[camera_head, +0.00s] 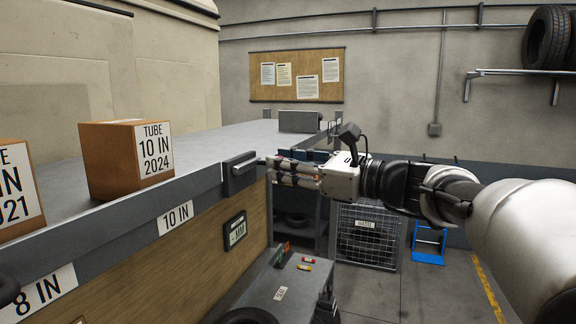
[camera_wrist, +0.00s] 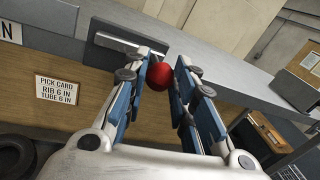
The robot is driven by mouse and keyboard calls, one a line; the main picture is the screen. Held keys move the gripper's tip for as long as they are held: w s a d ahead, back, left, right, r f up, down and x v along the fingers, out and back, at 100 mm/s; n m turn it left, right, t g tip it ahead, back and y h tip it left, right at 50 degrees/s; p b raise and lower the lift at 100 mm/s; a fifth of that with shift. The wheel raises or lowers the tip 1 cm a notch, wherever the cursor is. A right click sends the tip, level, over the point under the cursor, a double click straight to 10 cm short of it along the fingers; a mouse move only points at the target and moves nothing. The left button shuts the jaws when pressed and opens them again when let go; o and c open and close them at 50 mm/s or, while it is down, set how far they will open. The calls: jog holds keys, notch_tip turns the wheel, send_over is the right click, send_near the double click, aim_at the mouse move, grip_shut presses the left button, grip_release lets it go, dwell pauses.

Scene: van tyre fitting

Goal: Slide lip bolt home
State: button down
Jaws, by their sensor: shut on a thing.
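The lip bolt shows as a dark grey housing (camera_head: 240,172) on the front lip of the grey shelf, at its right end in the head view. In the wrist view its long grey plate (camera_wrist: 128,47) lies beyond my fingers, and a round red knob (camera_wrist: 159,76) stands in front of it. My gripper (camera_head: 272,169) reaches in from the right at lip height. In the wrist view my gripper (camera_wrist: 163,70) has its blue-padded fingers on both sides of the red knob and is shut on it. The knob is hidden by the fingers in the head view.
A cardboard box marked TUBE 10 IN 2024 (camera_head: 126,160) stands on the shelf (camera_head: 200,148), left of the bolt. A lower grey surface (camera_head: 270,287) holds small coloured items. A wire-mesh cage (camera_head: 367,238) and a blue stand (camera_head: 429,243) are on the floor behind my arm.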

jog(key=s+a+b, duration=0.2)
jog(key=s, duration=0.3)
jog(key=shift+s, duration=0.35)
jog(key=c, duration=1.3)
grip_release()
jog(key=shift+s+a, duration=0.15)
jog(key=shift+s, duration=0.1)
jog(key=shift+w, duration=0.1)
jog(key=v, duration=1.2)
jog(key=shift+f, duration=0.1)
